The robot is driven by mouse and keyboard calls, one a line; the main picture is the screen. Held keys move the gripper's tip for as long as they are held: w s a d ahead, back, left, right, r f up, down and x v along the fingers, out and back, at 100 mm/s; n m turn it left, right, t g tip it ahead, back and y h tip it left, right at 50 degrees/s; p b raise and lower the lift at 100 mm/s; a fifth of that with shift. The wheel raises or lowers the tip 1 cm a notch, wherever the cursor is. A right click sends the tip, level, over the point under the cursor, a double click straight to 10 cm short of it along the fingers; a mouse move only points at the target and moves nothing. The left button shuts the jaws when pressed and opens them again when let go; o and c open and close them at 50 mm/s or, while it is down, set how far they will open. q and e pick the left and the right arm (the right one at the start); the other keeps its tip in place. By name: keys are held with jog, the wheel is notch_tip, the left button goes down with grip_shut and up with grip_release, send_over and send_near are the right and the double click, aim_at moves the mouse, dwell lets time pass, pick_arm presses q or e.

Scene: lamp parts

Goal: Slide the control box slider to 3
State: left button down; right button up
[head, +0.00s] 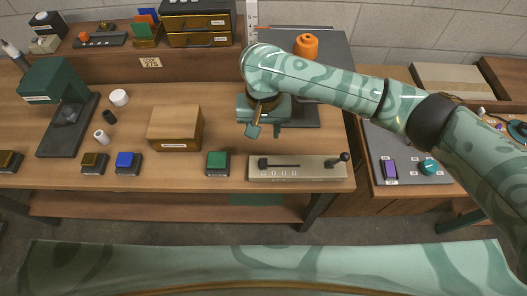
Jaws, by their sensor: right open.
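The control box (312,174) is a long beige block at the front edge of the wooden table. A dark slot runs along its top left part, with a dark slider knob (263,164) at the slot's left end. Small marks sit below the slot, too small to read. A black ball-topped lever (343,158) stands at the box's right end. My right gripper (264,132) is open and empty, pointing down behind and above the left part of the box, apart from it. My left gripper is not in view.
A green button block (217,163) stands just left of the control box. A wooden box (175,128) and blue button block (127,162) are farther left. A grey panel (405,150) with a purple switch and teal knob lies right. An orange object (306,45) stands behind my right arm.

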jog(key=b, duration=0.2)
send_over(264, 162)
notch_tip(264, 162, down, 5)
notch_tip(264, 162, down, 10)
jog(key=b, duration=0.5)
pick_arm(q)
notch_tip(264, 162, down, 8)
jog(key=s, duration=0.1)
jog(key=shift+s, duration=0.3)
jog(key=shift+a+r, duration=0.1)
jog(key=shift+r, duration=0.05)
